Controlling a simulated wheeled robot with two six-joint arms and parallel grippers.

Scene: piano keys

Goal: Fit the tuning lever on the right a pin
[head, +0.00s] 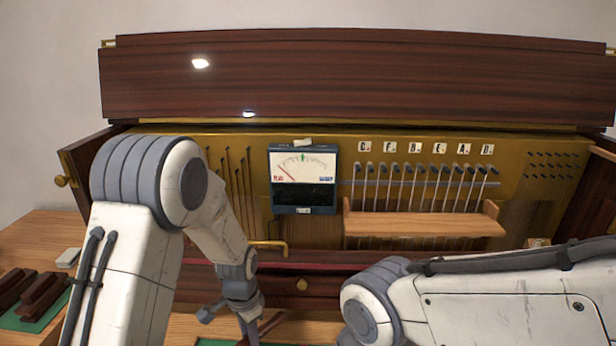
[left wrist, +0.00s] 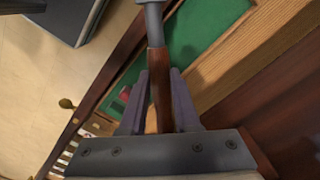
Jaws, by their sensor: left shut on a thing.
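My left gripper (left wrist: 159,98) is shut on the tuning lever (left wrist: 157,62), which has a brown wooden handle and a grey metal shaft. In the head view the left gripper (head: 240,308) is low, in front of the cabinet and well below the pins. Only a bit of the lever's wooden handle (head: 266,325) shows there. A row of dark-topped pins (head: 409,168) stands under letter cards. The A card (head: 462,149) is towards the right of that row. My right arm comes in from the right; its gripper is outside the view.
A tuning meter (head: 303,168) hangs left of the pins, its needle to the left. A wooden rail (head: 425,224) crosses below the pins. Dark wooden pieces (head: 40,290) lie on green felt at lower left. Green felt (left wrist: 205,30) also lies below the lever.

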